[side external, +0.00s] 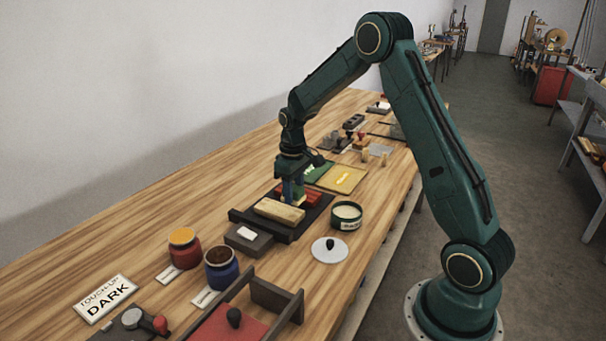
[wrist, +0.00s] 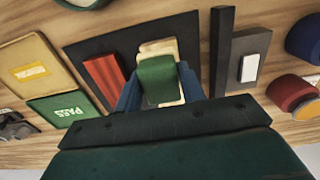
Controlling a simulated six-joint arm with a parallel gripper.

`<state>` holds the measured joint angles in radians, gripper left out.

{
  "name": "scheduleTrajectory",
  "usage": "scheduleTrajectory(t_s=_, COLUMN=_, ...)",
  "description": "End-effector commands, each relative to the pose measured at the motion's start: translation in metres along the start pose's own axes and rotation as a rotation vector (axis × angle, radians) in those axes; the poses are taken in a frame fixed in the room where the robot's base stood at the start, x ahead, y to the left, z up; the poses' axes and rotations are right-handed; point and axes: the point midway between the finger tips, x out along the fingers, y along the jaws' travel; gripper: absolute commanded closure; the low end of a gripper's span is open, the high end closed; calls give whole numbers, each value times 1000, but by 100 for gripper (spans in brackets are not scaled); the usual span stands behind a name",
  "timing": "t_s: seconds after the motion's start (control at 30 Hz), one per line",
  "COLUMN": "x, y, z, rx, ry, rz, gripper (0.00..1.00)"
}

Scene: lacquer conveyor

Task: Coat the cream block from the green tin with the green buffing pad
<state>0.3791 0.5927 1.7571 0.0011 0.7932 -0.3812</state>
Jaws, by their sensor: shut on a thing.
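The cream block (side external: 279,212) lies on a dark tray (side external: 283,235), and its end shows in the wrist view (wrist: 158,47). My gripper (side external: 292,194) points down over the tray with its blue fingers shut on the green buffing pad (wrist: 157,77). The pad overlaps the cream block in the wrist view; I cannot tell whether they touch. The pad is mostly hidden by the fingers in the side view. The green tin (side external: 346,219) stands open beside the tray, with pale contents.
A red block (wrist: 104,78) lies on the same tray. A grey lid (side external: 329,251) lies near the tin. A grey block with a white piece (side external: 248,236), a red jar (side external: 185,253) and a blue jar (side external: 221,271) stand nearby. A green PASS plate (wrist: 66,109) lies beyond the tray.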

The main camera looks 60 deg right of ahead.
Motion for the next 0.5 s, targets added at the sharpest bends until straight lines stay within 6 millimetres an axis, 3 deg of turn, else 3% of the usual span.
scheduleTrajectory(t_s=0.3, x=-28, y=0, z=0, rx=0, ry=3, rz=1, gripper=83)
scheduleTrajectory(t_s=0.5, x=-34, y=0, z=0, rx=0, ry=1, rz=0, gripper=83)
